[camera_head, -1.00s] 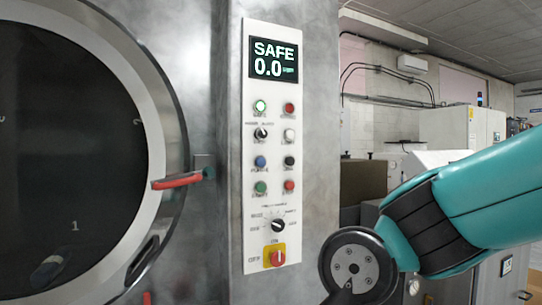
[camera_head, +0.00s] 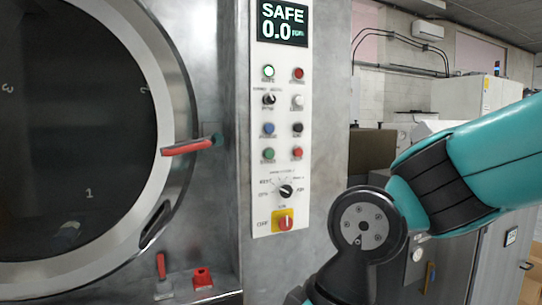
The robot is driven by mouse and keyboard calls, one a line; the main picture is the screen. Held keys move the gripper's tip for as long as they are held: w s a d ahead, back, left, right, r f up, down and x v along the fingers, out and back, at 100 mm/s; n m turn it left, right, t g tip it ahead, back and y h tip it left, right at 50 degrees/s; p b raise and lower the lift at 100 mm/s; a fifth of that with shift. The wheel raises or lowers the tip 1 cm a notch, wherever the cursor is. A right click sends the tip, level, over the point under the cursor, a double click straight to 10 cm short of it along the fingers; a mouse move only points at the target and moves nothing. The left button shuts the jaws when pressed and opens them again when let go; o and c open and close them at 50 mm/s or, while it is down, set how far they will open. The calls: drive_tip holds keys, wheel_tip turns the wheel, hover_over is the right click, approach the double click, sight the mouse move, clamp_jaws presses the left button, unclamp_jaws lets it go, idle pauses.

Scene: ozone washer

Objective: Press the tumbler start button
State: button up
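The control panel (camera_head: 281,140) is a white upright strip on the grey machine front, near the middle of the view. Its screen (camera_head: 283,22) reads SAFE 0.0. Below it are two columns of small round controls: a lit green-ringed button (camera_head: 268,71), a red button (camera_head: 298,73), a black selector (camera_head: 268,99), a white button (camera_head: 298,101), a blue button (camera_head: 268,128), a black button (camera_head: 298,128), a green button (camera_head: 268,153) and a lower red button (camera_head: 297,152). Their labels are too small to read surely. My gripper is out of view; only my teal arm shows at right.
A large round door (camera_head: 168,110) with a red-gripped handle (camera_head: 187,146) is at left. A rotary knob (camera_head: 286,191) and a red knob on yellow (camera_head: 284,223) are low on the panel. Red fittings (camera_head: 202,278) stick out at lower left. The panel's front looks unobstructed.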

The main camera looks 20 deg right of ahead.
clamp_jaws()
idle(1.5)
